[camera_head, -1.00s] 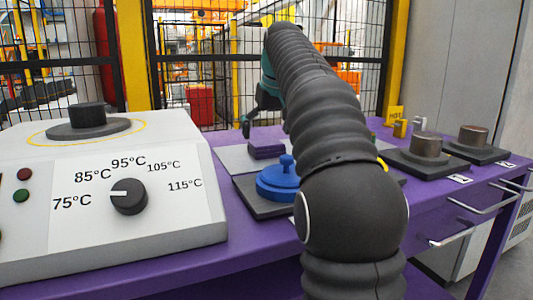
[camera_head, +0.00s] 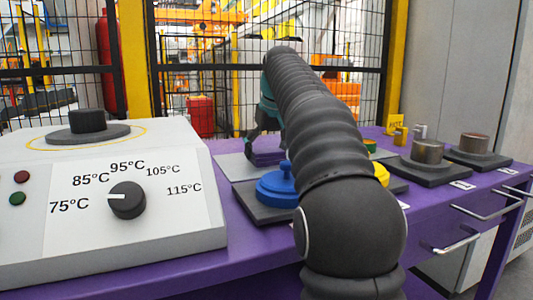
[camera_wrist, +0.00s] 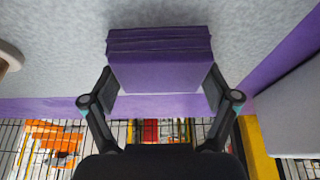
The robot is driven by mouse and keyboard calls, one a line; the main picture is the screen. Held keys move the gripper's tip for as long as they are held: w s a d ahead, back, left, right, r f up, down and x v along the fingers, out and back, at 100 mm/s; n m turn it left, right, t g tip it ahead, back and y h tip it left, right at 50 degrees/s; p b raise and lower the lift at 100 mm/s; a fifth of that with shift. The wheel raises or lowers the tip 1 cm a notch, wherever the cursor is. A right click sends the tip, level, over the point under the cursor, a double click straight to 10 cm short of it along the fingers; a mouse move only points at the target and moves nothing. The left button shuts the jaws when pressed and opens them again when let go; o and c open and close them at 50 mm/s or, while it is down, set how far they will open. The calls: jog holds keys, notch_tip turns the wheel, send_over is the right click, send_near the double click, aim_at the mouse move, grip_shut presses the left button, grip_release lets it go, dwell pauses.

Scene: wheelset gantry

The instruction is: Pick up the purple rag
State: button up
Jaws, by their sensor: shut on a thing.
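The purple rag (camera_wrist: 160,68) is a folded, layered block in the wrist view, between the two fingers of my gripper (camera_wrist: 160,82). The fingers press on its left and right sides. In the head view the purple rag (camera_head: 268,158) lies at the far side of the purple table, on a light grey plate (camera_head: 232,168). My gripper (camera_head: 262,150) reaches down around it there. My arm hides part of the gripper's right side.
A blue lidded piece (camera_head: 283,187) on a dark base stands just in front of the rag. A white heater box (camera_head: 120,190) with a dial fills the left. Metal cylinders (camera_head: 428,151) on dark bases stand right. A wire fence (camera_head: 210,90) rises behind the table.

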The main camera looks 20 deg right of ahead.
aim_at(266, 149)
jog(key=shift+r+p, duration=0.4)
jog(key=shift+r, duration=0.25)
notch_tip(266, 149, up, 3)
jog(key=shift+r+p, duration=0.1)
jog(key=shift+p, duration=0.85)
jog(key=s+d+r+p, duration=0.3)
jog(key=s+d+r, duration=0.3)
jog(key=d, duration=0.4)
jog(key=shift+r, duration=0.2)
jog(key=o, duration=0.6)
jog(key=shift+c, duration=0.2)
jog(key=c, duration=0.4)
jog(key=shift+s, duration=0.15)
